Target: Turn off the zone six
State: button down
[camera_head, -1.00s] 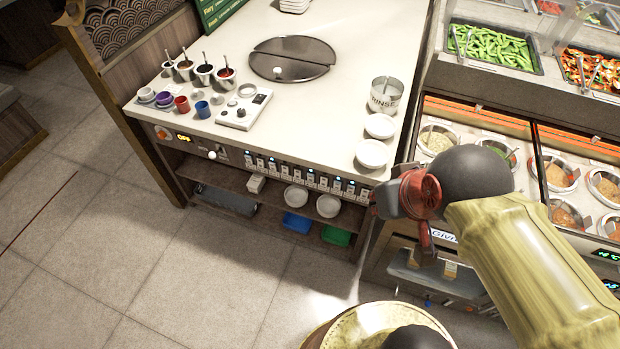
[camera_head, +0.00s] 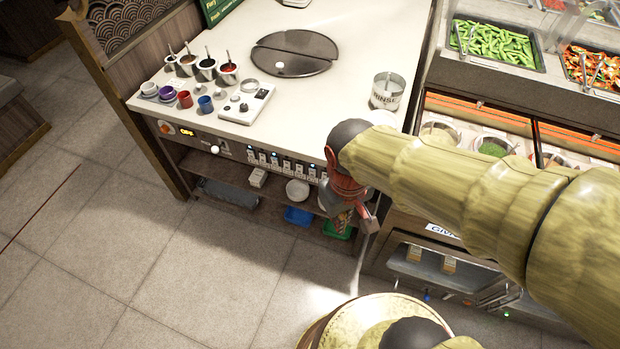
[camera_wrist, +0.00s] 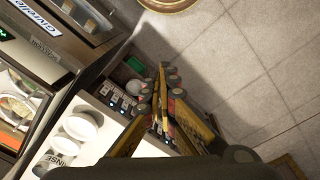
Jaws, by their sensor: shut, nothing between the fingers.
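A row of small white switches with blue lights (camera_head: 287,167) runs along the front edge of the counter. The zone labels are too small to read, so I cannot tell which switch is zone six. My gripper (camera_head: 360,222) is shut and empty, in front of the right end of the row. My arm and gripper hide the right-hand switches in the head view. In the wrist view, the gripper (camera_wrist: 162,78) points past the panel, and some switches (camera_wrist: 118,101) show just left of the fingers. I cannot tell whether it touches any switch.
The white counter (camera_head: 310,100) carries cups, a round lid (camera_head: 295,42) and a rinse container (camera_head: 387,91). Below the switches is a shelf with bowls (camera_head: 297,190) and a blue tub (camera_head: 298,216). A food bar stands on the right. The floor in front is clear.

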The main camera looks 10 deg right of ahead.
aim_at(313, 172)
jog(key=w+d+f+n+t+h+p, duration=0.2)
jog(key=w+f+n+h, duration=0.2)
jog(key=f+n+h, duration=0.7)
jog(key=w+d+f+n+t+h+p, duration=0.1)
jog(key=w+f+n+h, duration=0.4)
jog(key=f, duration=1.2)
jog(key=w+a+f+n+t+y, duration=0.3)
jog(key=w+f+n+t, duration=0.1)
jog(key=f+n+t, duration=0.35)
jog(key=w+a+r+n+t+y, duration=0.3)
jog(key=w+a+t, duration=0.2)
jog(key=w+a, duration=0.2)
jog(key=shift+a+r+y, duration=0.3)
jog(key=shift+a+y, duration=0.1)
jog(key=shift+a, duration=0.3)
jog(key=shift+w+t, duration=0.15)
jog(key=shift+t, duration=0.1)
jog(key=b+x, duration=0.2)
jog(key=x, duration=1.1)
jog(key=shift+w+d+r, duration=0.1)
jog(key=shift+w+d, duration=0.2)
